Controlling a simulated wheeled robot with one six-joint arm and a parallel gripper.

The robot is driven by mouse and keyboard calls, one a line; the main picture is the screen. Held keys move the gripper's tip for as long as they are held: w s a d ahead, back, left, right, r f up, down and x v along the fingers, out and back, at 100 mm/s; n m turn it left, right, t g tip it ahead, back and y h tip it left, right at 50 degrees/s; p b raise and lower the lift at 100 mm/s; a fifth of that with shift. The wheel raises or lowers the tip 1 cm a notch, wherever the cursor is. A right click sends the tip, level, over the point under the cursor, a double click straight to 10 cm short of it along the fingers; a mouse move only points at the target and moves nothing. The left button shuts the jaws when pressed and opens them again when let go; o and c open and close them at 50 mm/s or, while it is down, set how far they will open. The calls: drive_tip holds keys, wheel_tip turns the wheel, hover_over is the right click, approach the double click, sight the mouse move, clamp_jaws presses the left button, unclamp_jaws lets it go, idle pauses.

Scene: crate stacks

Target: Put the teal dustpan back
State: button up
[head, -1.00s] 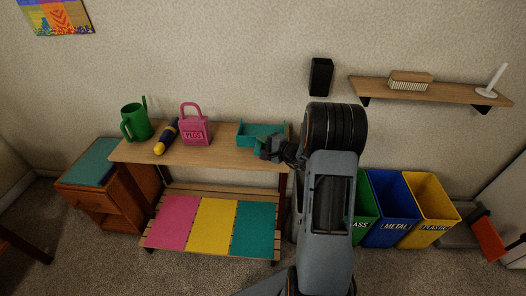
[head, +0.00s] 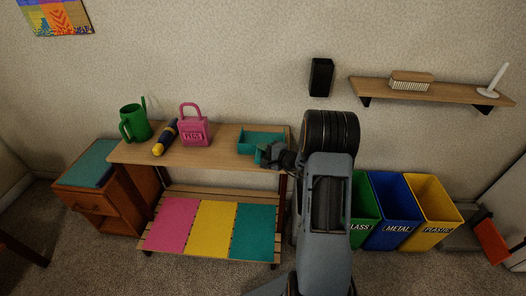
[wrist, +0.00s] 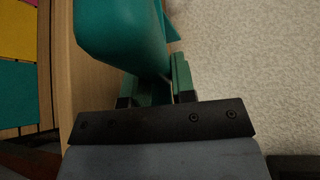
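The teal dustpan (head: 261,134) is at the right end of the wooden bench top in the head view, with its open pan toward the wall. My gripper (head: 268,153) is at its near right side. In the wrist view the dustpan (wrist: 120,35) fills the upper middle, and its teal part runs down between the two green fingers of my gripper (wrist: 158,85). The gripper looks shut on it. The exact contact is partly hidden by the dustpan's body. I cannot tell whether the dustpan touches the bench top.
The bench (head: 220,160) also holds a pink pegs container (head: 194,130), a dark blue and yellow torch (head: 165,138) and a green watering can (head: 135,124). Pink, yellow and teal mats (head: 252,231) lie on its lower shelf. Recycling bins (head: 388,215) stand to the right.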

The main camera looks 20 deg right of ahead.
drive_tip(key=o, duration=0.4)
drive_tip(key=shift+o, duration=0.2)
drive_tip(key=shift+r, duration=0.1)
drive_tip(key=shift+r+p, duration=0.2)
drive_tip(key=shift+p, duration=0.2)
drive_tip(key=p+v, duration=0.1)
drive_tip(key=v, duration=1)
drive_tip(key=s+a+r+n+g+y, duration=0.2)
drive_tip(key=s+a+n+g, duration=0.15)
drive_tip(key=a, duration=0.35)
drive_tip(key=s+a+r+n+g+y, duration=0.1)
drive_tip(key=s+a+r+n+g, duration=0.1)
drive_tip(key=a+n+g, duration=0.4)
drive_tip(key=s+a+r+n+g+h, duration=0.1)
drive_tip(key=s+a+r+n+h, duration=0.1)
drive_tip(key=s+h, duration=0.3)
drive_tip(key=s+a+r+n+g+h, duration=0.1)
drive_tip(key=s+a+r+n+h, duration=0.1)
drive_tip(key=s+h, duration=0.3)
drive_tip(key=shift+s+a+r+n, duration=0.15)
drive_tip(key=shift+s+r+n, duration=0.45)
drive_tip(key=shift+s, duration=0.25)
